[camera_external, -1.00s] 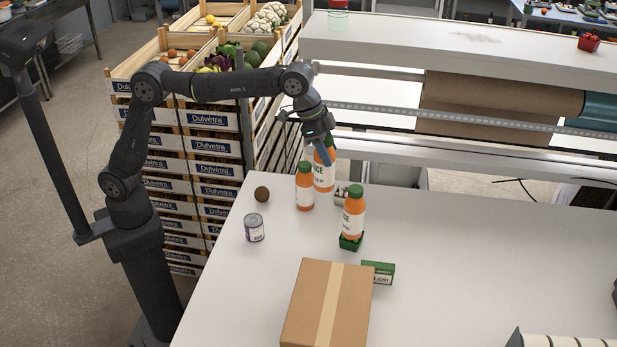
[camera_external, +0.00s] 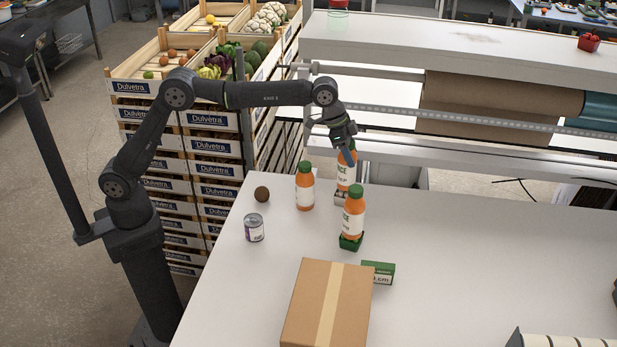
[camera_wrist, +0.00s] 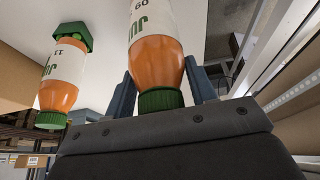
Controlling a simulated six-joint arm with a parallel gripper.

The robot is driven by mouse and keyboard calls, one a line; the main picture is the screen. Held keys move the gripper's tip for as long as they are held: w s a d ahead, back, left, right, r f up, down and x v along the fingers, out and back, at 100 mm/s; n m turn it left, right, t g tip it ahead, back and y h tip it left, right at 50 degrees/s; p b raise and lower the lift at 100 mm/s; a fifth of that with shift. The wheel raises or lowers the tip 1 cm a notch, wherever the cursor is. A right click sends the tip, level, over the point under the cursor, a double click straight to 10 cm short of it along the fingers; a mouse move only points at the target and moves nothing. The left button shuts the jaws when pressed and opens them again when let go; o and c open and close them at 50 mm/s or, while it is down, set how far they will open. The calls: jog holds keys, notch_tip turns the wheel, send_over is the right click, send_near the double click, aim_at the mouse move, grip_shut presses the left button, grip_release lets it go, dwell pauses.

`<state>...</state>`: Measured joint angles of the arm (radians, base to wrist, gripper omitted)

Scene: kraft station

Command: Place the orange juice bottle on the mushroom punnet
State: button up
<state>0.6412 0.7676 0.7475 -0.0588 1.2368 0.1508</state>
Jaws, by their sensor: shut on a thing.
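My gripper (camera_external: 346,156) is shut on an orange juice bottle (camera_external: 344,178) with a green cap and white label. The bottle is near upright, gripped near its cap; it also fills the middle of the wrist view (camera_wrist: 155,62) between both fingers. A second juice bottle (camera_external: 353,218) stands in a green punnet (camera_external: 350,242), in front. A third bottle (camera_external: 305,192) stands to the left on the table.
A brown round fruit (camera_external: 262,194) and a can (camera_external: 254,228) are at the table's left. A cardboard box (camera_external: 328,305) and a small green box (camera_external: 379,272) lie in front. A raised shelf (camera_external: 450,55) with paper rolls runs behind. The table's right is largely clear.

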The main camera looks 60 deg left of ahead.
jog(key=shift+f, duration=1)
jog(key=o, duration=1.5)
jog(key=shift+f, duration=0.1)
jog(key=shift+o, duration=0.2)
jog(key=v, duration=1.2)
jog(key=shift+r, duration=0.2)
jog(key=shift+f, duration=0.1)
